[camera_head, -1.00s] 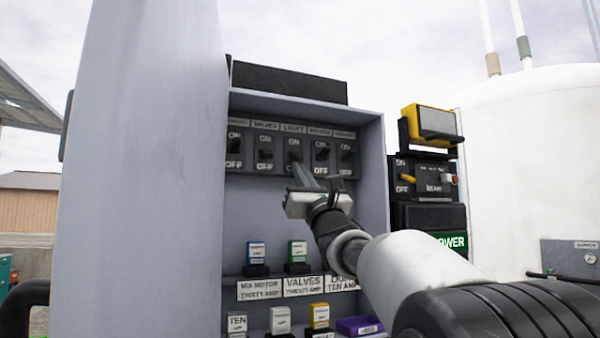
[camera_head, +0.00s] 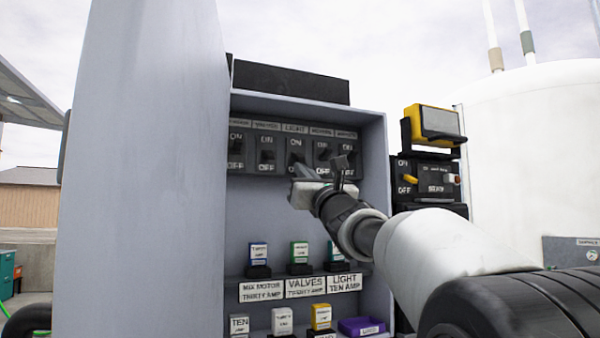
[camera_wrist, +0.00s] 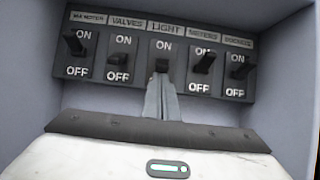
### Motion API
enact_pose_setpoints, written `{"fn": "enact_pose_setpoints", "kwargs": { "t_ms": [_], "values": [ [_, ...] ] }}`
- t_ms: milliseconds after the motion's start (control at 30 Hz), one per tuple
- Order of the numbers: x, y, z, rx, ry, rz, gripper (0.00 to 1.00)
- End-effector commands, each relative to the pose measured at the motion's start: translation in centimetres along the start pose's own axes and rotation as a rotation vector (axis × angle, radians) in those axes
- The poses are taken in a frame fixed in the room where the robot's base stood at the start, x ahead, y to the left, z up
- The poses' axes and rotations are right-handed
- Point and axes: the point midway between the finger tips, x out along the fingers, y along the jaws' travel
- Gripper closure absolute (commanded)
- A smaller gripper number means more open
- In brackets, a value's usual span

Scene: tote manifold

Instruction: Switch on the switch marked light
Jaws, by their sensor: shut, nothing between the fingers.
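The switch marked LIGHT (camera_wrist: 163,64) is the middle one in a row on a dark panel. Its lever sits low, like the VALVES lever, with the word ON clear above it. It also shows in the head view (camera_head: 296,149), partly behind my gripper. My gripper (camera_wrist: 163,84) is shut and empty, its fingertips just below the LIGHT lever and covering the OFF word. I cannot tell whether they touch the lever. In the head view my gripper (camera_head: 301,170) reaches into the cabinet from the lower right.
The VALVES switch (camera_wrist: 118,61) and METERS switch (camera_wrist: 205,62) flank it closely. The grey cabinet (camera_head: 165,180) has a tall left wall and a right side wall (camera_head: 376,150). Labelled fuses (camera_head: 299,252) stand on a shelf below.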

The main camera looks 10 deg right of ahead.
Motion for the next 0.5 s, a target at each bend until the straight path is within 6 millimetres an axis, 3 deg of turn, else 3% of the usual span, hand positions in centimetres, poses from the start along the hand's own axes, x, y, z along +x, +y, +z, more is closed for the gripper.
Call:
{"fn": "enact_pose_setpoints", "kwargs": {
  "t_ms": [500],
  "values": [
    [-0.05, 0.0, 0.39, 0.001, 0.097, -0.001, 1.0]
  ]
}}
